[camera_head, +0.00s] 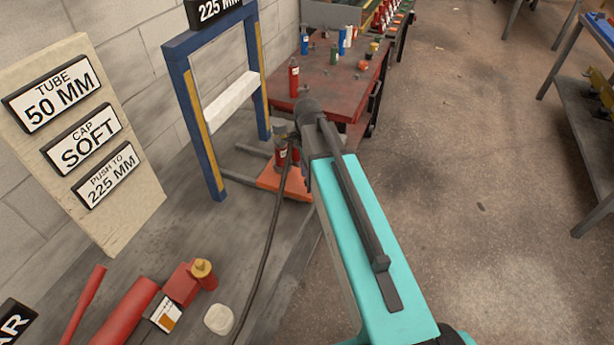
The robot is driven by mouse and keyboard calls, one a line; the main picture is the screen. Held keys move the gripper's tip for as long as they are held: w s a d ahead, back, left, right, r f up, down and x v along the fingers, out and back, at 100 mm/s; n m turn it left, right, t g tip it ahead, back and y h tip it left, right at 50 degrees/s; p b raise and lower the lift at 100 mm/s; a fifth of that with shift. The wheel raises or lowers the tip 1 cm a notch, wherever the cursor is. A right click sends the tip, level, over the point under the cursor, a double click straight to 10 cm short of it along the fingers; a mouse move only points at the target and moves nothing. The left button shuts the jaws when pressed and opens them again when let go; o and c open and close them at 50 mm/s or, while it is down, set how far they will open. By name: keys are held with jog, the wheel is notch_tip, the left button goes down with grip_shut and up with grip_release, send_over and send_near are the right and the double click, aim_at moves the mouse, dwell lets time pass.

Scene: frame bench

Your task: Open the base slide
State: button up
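A blue upright frame (187,122) stands on the grey bench, with a white crossbar (231,101) between its posts and yellow strips along the posts. At its foot on the right lies an orange plate (270,181), partly covered by my arm. Red cylindrical parts (281,152) stand at this plate, also partly hidden. No part is labelled as the base slide. My gripper (291,140) is by these red parts, at the far end of my teal arm. Its fingers are mostly hidden, so I cannot tell whether it touches or holds anything.
A sign board (125,200) reads tube 50 mm, cap soft, push to 225 mm. A red hydraulic pump (130,312) and a white round cap (218,319) lie in front, with a dark hose (268,245) running back. A red table (335,85) holds bottles.

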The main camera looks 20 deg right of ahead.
notch_tip(320, 180, up, 14)
jog(key=b, duration=0.2)
dwell(0.9)
jog(key=shift+f, duration=0.15)
dwell(0.4)
